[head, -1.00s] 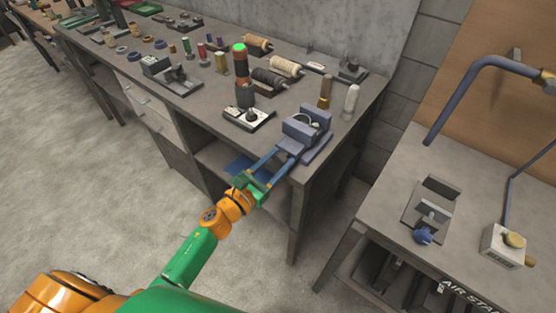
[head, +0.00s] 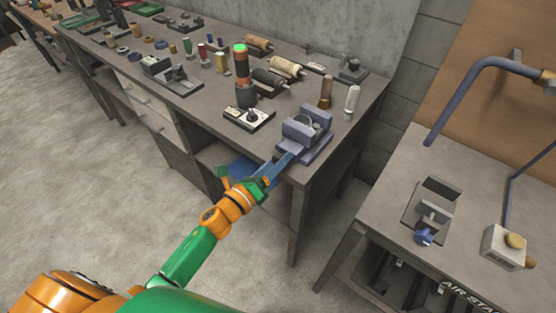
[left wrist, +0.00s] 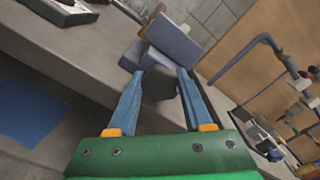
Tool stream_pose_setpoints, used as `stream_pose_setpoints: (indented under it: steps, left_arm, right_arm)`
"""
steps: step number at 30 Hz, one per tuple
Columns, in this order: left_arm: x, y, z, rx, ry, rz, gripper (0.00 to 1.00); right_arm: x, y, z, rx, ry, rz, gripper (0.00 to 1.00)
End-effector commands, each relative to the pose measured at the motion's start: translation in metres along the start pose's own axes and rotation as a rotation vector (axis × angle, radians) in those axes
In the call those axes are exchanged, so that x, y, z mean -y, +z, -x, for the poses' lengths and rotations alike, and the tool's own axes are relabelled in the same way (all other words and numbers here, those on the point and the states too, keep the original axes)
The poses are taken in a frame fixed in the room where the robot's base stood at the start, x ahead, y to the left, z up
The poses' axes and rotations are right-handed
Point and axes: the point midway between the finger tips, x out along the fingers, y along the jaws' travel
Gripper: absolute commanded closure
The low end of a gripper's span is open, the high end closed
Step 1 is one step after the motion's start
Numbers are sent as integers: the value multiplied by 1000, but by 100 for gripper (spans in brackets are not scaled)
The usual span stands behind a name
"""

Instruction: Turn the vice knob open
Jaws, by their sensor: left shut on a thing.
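A blue-grey vice (head: 305,128) stands at the near right corner of the long workbench. A ring-like grey thing (head: 304,123) shows between its jaws; I cannot make out more of it. The vice body also shows in the left wrist view (left wrist: 176,41). My left gripper (head: 284,163) reaches in from the front edge of the bench. In the left wrist view its two long blue fingers are shut on the dark vice knob (left wrist: 159,82), one on each side. In the head view the knob is hidden behind the fingers. My right gripper is not in view.
A switch box (head: 248,118) with a signal tower (head: 243,85) stands left of the vice. A brown bottle (head: 326,91) and a white one (head: 352,99) stand behind it. Another vice (head: 432,212) sits on the right table. The floor in front is clear.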

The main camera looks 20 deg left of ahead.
Motion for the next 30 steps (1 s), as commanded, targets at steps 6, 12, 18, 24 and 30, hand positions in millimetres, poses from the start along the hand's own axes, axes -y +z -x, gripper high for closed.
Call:
stream_pose_setpoints:
  steps: [6,12,18,24,30]
  left_arm:
    - [0,1,0,1,-1,200,100]
    - [-1,1,0,1,-1,392,100]
    - [-1,1,0,1,-1,582,100]
    - [-1,1,0,1,-1,772,100]
    - [-2,0,0,1,-1,961,100]
  right_arm:
    - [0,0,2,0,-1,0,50]
    - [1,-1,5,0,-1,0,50]
    - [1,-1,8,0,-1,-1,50]
    - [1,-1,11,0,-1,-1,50]
    - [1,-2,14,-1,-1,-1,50]
